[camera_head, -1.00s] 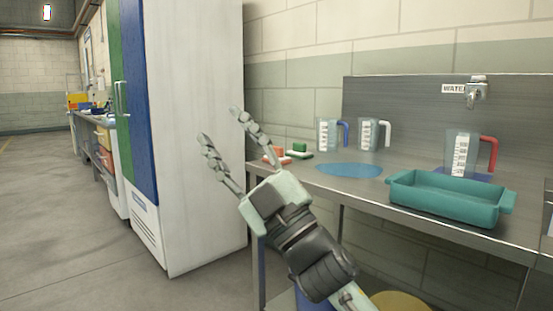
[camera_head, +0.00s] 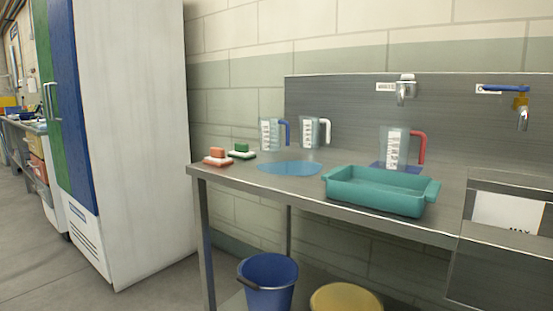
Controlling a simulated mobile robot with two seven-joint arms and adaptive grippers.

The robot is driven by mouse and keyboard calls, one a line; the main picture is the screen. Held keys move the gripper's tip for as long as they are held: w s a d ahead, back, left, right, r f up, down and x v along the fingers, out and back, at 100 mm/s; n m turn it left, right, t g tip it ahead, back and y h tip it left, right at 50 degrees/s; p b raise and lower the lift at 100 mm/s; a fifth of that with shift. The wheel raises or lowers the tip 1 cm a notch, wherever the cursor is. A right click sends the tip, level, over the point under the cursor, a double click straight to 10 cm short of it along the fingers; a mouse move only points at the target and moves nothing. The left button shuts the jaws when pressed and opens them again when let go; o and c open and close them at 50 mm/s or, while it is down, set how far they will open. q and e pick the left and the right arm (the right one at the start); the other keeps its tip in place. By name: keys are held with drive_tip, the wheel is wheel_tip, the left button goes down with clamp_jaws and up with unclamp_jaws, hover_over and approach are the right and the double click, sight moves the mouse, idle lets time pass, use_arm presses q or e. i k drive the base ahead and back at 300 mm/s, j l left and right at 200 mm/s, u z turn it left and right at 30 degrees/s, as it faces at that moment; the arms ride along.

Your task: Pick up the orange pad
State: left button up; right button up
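The orange pad (camera_head: 217,153) is a small block at the left end of the metal table. It sits on a white and red base (camera_head: 217,161). A green pad (camera_head: 241,148) on a white and dark base stands just behind it to the right. Neither of my grippers shows in the head view now, and nothing covers the orange pad.
The metal table (camera_head: 330,200) holds a blue mat (camera_head: 291,168), several measuring jugs, and a teal tray (camera_head: 380,192). A tall white cabinet (camera_head: 140,130) stands left of the table. A blue bucket (camera_head: 267,280) and a yellow round lid (camera_head: 345,299) are below.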

sight(217, 158)
drive_tip(key=i+j+z, duration=0.1)
drive_tip(key=j+z, duration=0.15)
drive_tip(key=z, duration=0.15)
drive_tip(key=j+z, duration=0.25)
drive_tip(key=z, duration=0.15)
drive_tip(key=j+z, duration=0.65)
drive_tip(key=j, duration=0.25)
drive_tip(key=k+j+z, duration=0.1)
drive_tip(key=j+z, duration=0.15)
drive_tip(key=j, duration=0.2)
drive_tip(key=k+j, duration=0.1)
drive_tip(key=j, duration=0.3)
drive_tip(key=k+j+z, duration=0.1)
drive_tip(key=j, duration=0.25)
drive_tip(key=k+j, duration=0.1)
drive_tip(key=j, duration=0.3)
drive_tip(key=z, duration=0.05)
